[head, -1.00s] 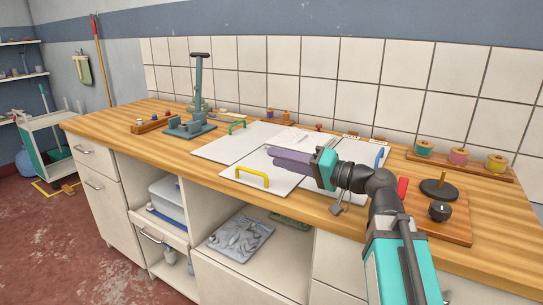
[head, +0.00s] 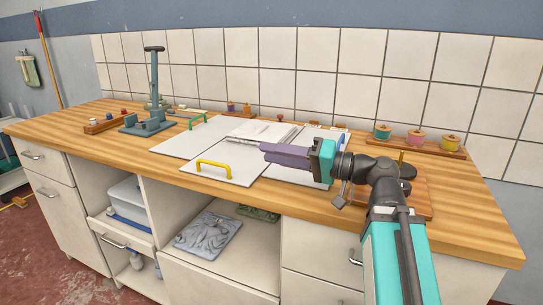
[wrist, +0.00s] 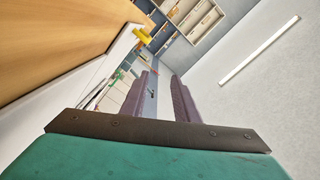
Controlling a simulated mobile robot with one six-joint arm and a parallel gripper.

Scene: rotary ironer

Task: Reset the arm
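My gripper (head: 266,152) is a teal body with purple fingers. In the head view it reaches left over the white panels on the counter, and my arm comes up from the lower right. In the wrist view the two purple fingers (wrist: 160,82) stand apart with nothing between them, so it is open and empty. A white panel with a yellow handle (head: 214,166) lies left of the fingertips. Whether the fingers touch anything below cannot be told.
The wooden counter (head: 110,149) holds a dark upright press (head: 153,90) at left, a green handle (head: 197,119), and spools on a rack (head: 415,140) at right. My arm partly covers a wooden board with a dark disc. A tiled wall stands behind. Open shelves lie below.

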